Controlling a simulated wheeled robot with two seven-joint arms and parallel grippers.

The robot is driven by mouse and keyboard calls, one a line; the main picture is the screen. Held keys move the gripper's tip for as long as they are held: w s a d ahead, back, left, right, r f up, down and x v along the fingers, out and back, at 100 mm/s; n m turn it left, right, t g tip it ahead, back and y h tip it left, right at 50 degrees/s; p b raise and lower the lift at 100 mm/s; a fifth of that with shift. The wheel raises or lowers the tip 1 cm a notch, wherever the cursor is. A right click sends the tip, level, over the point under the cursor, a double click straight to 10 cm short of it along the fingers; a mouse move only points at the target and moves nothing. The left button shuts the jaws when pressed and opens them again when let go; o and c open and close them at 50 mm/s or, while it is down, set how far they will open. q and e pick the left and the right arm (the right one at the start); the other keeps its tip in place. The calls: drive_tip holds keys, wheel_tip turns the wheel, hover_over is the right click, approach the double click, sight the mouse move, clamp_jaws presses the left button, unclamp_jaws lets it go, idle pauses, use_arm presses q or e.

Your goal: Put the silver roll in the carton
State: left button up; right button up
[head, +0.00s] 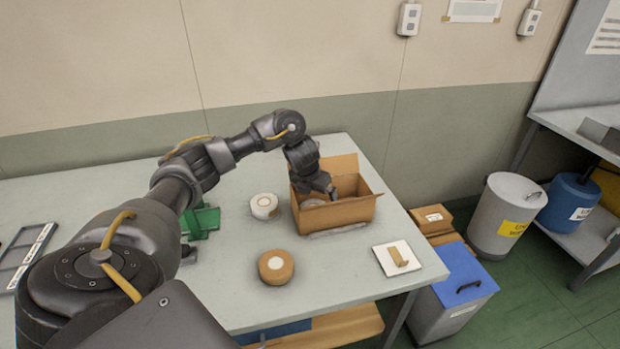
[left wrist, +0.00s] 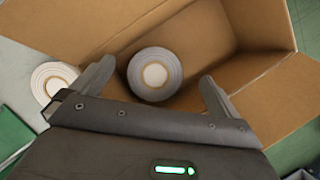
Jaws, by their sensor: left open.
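The silver roll (left wrist: 154,76) is inside the open cardboard carton (head: 340,212), lying end-up near one wall in the left wrist view. In the head view only part of the silver roll (head: 313,203) shows, behind the carton's near rim. My left gripper (head: 329,191) reaches down into the carton opening. In the left wrist view its two fingers stand apart, one on each side of the roll, with gaps to it. I cannot tell the height of the fingertips above the roll. My right gripper is not in view.
A white roll (head: 264,206) stands left of the carton, and a tan roll (head: 276,267) stands nearer. A green object (head: 204,222) is behind my arm. A white plate with a tan block (head: 397,257) lies at right. The carton's flaps are folded out.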

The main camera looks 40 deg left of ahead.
use_arm(q)
drive_tip(key=p+v, duration=0.4)
drive_tip(key=v, duration=0.7)
drive_tip(key=shift+s+r, duration=0.2)
